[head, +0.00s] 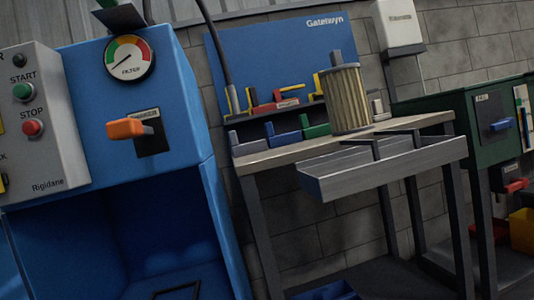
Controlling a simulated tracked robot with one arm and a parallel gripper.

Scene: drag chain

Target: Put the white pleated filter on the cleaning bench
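A pleated filter (346,98), cream to tan with a grey tab on top, stands upright on the light top of a workbench (262,158). I take this to be the cleaning bench, though I read no label saying so. The filter is towards the right part of the top, and nothing is holding it. My gripper does not show in this view, so I cannot see its fingers.
A grey trough (385,170) juts from the bench front. Small coloured holders (285,135) line the bench top before a blue backboard (265,55). A blue cabinet (90,100) with an orange handle (127,128) stands left; a green cabinet (460,110) stands right.

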